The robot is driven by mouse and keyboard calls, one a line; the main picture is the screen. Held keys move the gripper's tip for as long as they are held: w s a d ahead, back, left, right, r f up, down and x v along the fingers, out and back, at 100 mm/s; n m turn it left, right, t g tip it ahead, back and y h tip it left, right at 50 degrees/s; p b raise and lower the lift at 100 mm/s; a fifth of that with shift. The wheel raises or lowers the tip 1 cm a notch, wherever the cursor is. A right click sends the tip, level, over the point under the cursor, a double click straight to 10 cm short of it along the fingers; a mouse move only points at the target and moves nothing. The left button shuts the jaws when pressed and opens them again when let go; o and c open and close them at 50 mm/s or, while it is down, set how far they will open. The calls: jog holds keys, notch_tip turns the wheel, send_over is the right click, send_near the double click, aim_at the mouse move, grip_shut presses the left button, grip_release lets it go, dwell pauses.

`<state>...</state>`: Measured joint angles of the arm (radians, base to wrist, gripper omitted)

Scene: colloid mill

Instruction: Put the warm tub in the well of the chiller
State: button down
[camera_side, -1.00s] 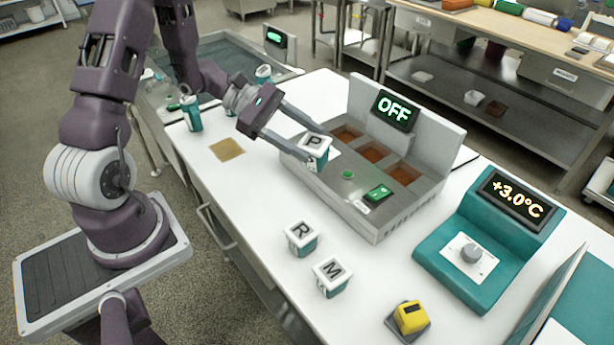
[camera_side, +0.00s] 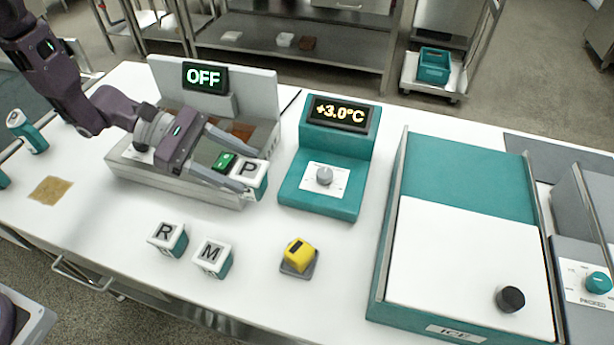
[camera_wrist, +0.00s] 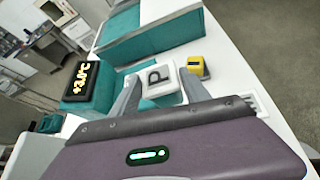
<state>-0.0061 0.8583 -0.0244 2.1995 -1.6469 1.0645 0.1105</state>
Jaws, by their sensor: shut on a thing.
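A small tub (camera_side: 251,173) with a white lid lettered P and a teal body is between the fingers of my gripper (camera_side: 243,172). My gripper is shut on it and holds it off the front right corner of the grey OFF unit; it also shows in the wrist view (camera_wrist: 160,82). Two similar tubs stand on the table, lettered R (camera_side: 168,238) and M (camera_side: 212,256). A teal unit (camera_side: 325,185) reads +3.0°C and has a grey knob. A large teal box (camera_side: 385,250) marked ICE has a white lid panel with a black knob. I see no open well in either.
The grey unit (camera_side: 175,183) reading OFF has brown wells and a green switch, partly behind my arm. A yellow block (camera_side: 300,255) sits on a grey base. A tan patch (camera_side: 50,189) and a teal-white container (camera_side: 27,131) are left. White table between R and the patch is clear.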

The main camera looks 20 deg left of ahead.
jog(key=f, duration=1)
jog(key=shift+s+d, duration=0.1)
jog(key=shift+d, duration=0.3)
jog(key=shift+f, duration=0.1)
jog(key=c, duration=0.5)
grip_release()
